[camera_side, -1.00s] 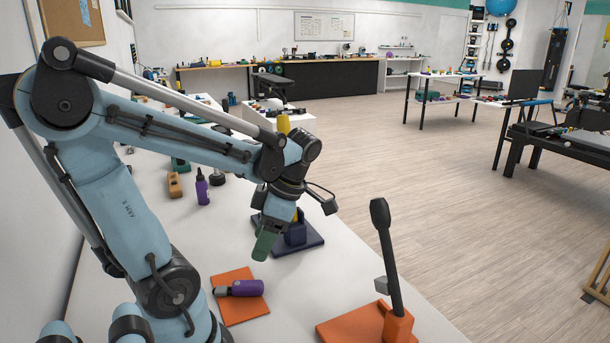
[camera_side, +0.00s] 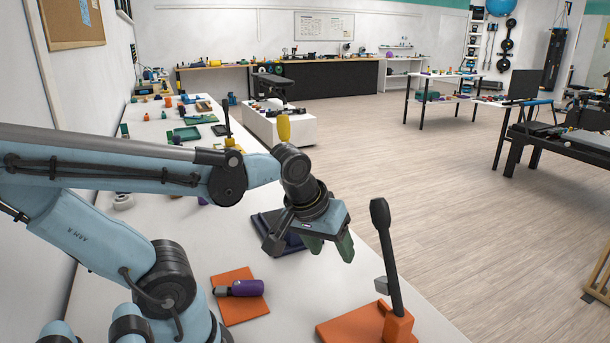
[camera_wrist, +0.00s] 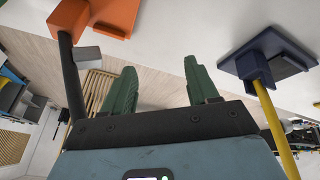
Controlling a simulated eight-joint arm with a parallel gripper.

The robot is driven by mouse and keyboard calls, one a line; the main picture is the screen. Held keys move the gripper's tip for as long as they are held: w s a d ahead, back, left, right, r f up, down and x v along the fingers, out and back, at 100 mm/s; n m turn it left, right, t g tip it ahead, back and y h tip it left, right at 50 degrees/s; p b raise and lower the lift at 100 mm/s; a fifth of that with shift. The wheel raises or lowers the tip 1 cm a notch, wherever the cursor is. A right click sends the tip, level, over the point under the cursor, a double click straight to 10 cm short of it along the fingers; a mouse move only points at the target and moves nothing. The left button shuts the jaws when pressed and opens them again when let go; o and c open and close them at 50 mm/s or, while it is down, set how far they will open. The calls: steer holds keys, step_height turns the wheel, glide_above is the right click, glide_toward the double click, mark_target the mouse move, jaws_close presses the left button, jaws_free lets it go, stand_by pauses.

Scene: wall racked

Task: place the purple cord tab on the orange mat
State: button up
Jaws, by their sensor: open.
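A purple piece with a grey end (camera_side: 240,288), which looks like the cord tab, lies on its side on the orange mat (camera_side: 245,312) in the side view. My gripper (camera_side: 329,250) is well above and to the right of it, not touching it. The green fingers stand apart with nothing between them, as the wrist view also shows (camera_wrist: 160,75). The mat and the purple piece are not in the wrist view.
An orange base (camera_side: 342,327) with a tilted black lever (camera_side: 387,255) stands to the right of the mat. A navy stand (camera_side: 270,226) with a yellow-topped post (camera_side: 284,128) is partly hidden behind my gripper. Small items line the table's far end.

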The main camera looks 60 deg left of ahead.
steer(key=d+m, duration=0.1)
steer(key=m, duration=0.1)
steer(key=w+d+r+m+t, duration=0.1)
steer(key=m, duration=0.1)
steer(key=d+m+t+h, duration=0.1)
steer(key=m, duration=0.1)
steer(key=shift+w+r+m, duration=0.15)
steer(key=shift+w+m, duration=0.25)
stand_by(0.8)
